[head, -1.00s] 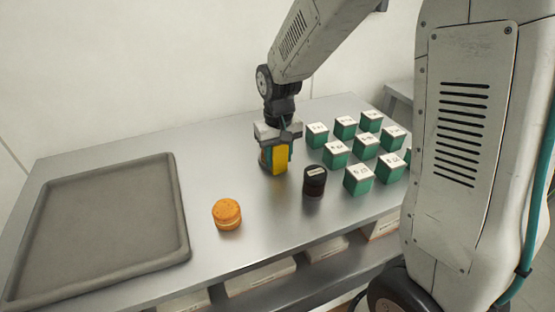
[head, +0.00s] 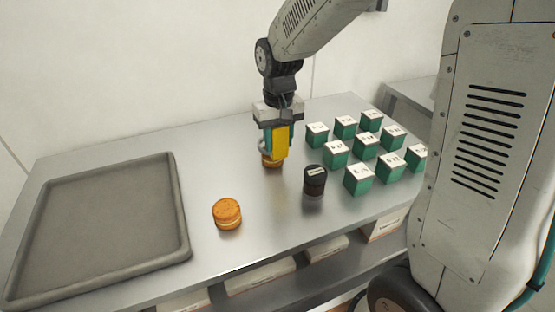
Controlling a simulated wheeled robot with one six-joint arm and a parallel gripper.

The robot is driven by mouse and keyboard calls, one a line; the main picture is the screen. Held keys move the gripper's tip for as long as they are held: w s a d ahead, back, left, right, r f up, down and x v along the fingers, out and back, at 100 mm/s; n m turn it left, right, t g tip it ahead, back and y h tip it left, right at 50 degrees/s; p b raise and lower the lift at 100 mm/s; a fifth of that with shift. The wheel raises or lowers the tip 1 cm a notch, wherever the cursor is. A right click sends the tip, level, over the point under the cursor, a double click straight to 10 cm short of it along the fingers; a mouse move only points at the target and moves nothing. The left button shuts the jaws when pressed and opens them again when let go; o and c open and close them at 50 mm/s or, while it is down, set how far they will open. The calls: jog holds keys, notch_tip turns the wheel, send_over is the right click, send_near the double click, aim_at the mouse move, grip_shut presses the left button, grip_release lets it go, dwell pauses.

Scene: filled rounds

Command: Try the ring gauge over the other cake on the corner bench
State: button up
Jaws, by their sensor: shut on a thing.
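My gripper (head: 273,143) points down over the back middle of the bench. It is shut on the ring gauge (head: 262,146), of which only a pale curved edge shows beside the yellow and teal parts at the fingers. An orange-brown cake (head: 272,161) stands on the bench right under the gripper. Its lower part shows below the gauge, and its top is hidden. I cannot tell whether the gauge still overlaps its top. A second orange cake (head: 227,214) stands in the open nearer the front, apart from the gripper.
A black-brown round piece with a label (head: 314,181) stands right of the cakes. Several green blocks with white marked tops (head: 336,153) fill the right side. A grey tray (head: 181,215) lies at the left. The metal bench (head: 215,140) is bare between tray and gripper.

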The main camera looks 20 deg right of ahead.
jog(key=shift+r, duration=2.1)
jog(key=shift+a, duration=0.1)
